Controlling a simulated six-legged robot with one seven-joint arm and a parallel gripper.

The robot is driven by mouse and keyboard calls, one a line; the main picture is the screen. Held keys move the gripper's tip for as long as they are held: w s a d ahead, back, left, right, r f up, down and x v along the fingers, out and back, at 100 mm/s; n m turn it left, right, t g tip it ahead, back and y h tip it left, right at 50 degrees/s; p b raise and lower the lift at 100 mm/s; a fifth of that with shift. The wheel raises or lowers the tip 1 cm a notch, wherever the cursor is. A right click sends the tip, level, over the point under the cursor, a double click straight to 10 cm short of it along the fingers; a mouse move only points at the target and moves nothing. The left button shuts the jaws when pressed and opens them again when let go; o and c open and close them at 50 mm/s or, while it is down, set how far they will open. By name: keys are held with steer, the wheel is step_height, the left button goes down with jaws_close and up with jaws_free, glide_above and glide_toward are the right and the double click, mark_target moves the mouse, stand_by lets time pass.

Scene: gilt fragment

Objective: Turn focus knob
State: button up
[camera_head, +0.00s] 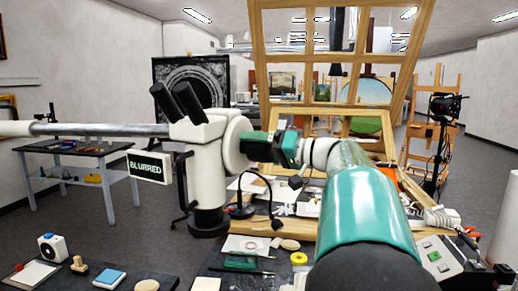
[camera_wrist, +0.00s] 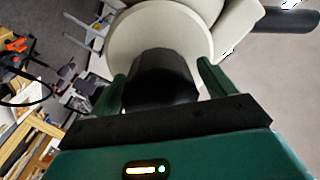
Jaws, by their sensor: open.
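A white microscope (camera_head: 208,165) with two black eyepieces (camera_head: 180,101) stands left of centre in the head view. A sign reading "BLURRED" (camera_head: 149,167) is at its left. The black focus knob (camera_wrist: 160,82) sticks out from a round white housing (camera_wrist: 150,38) in the wrist view. My green gripper (camera_wrist: 162,74) is open, with one finger on each side of the knob. A gap shows at the right finger; contact at the left is unclear. In the head view my gripper (camera_head: 248,143) is at the housing's right side and hides most of the knob.
A cluttered bench (camera_head: 240,265) lies below, with a yellow tape roll (camera_head: 299,258) and a control box (camera_head: 438,257). A black cable lamp or stand (camera_head: 243,208) is beside the microscope base. A wooden frame (camera_head: 262,60) rises behind. A side table (camera_head: 75,150) stands left.

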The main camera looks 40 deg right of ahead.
steer(key=c, duration=1)
steer(key=shift+m, duration=2.9)
steer(key=o, duration=1)
steer(key=shift+s, duration=0.1)
